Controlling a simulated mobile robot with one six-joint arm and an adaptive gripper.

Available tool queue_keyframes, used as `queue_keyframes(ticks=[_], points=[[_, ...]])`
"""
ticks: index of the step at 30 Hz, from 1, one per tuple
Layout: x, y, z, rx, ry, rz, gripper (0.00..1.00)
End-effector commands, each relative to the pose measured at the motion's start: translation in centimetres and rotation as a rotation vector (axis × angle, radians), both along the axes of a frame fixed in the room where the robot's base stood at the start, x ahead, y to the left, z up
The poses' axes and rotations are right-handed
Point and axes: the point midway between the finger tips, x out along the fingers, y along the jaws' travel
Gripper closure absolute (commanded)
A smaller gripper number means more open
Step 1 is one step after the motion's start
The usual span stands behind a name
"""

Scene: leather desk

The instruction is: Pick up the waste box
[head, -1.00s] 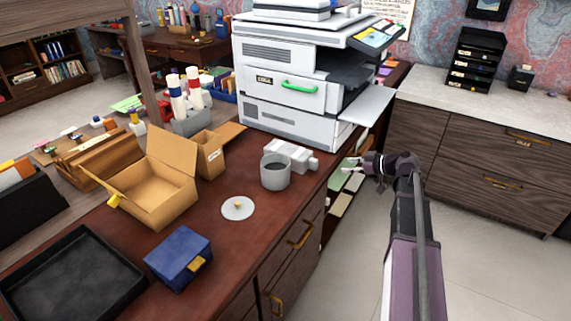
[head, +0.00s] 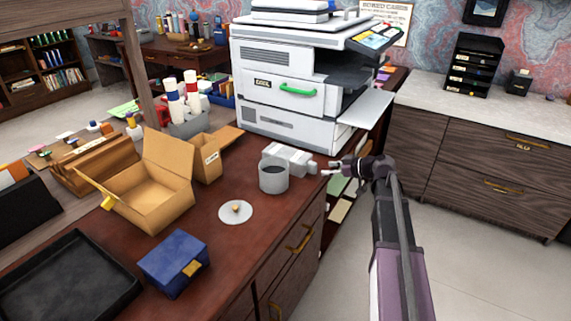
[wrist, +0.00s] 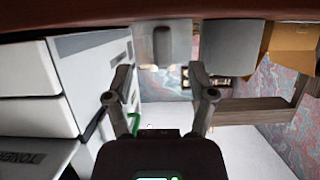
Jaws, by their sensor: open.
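The waste box appears to be the pale grey, blocky box (head: 287,157) lying on the desk between the printer and a grey cup. In the wrist view, which is upside down, the box (wrist: 165,43) hangs from the top, in line with the gap between my fingers. My gripper (head: 327,168) is just right of the box's right end, over the desk edge, open and empty. In the wrist view my gripper (wrist: 159,76) shows its two fingers spread, apart from the box.
A grey cup (head: 273,179) stands close in front of the box. The large white printer (head: 285,85) rises behind it. A white disc (head: 235,213), an open carton (head: 153,195) and a blue box (head: 173,264) sit farther left. Open floor lies right of the desk.

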Motion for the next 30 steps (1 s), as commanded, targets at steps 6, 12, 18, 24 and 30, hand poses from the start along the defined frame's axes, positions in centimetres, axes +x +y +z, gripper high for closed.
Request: queue_keyframes(ticks=[6, 12, 18, 24, 30], points=[[0.8, 1.1, -0.6, -0.001, -0.001, 0.0, 0.29], [0.8, 1.2, -0.5, -0.001, -0.001, 0.0, 0.29], [0.9, 1.3, -0.6, 0.0, 0.0, 0.001, 0.29], [1.7, 2.6, -1.4, 0.0, 0.0, 0.002, 0.29], [3.0, 4.4, -2.3, 0.0, 0.0, 0.002, 0.29]])
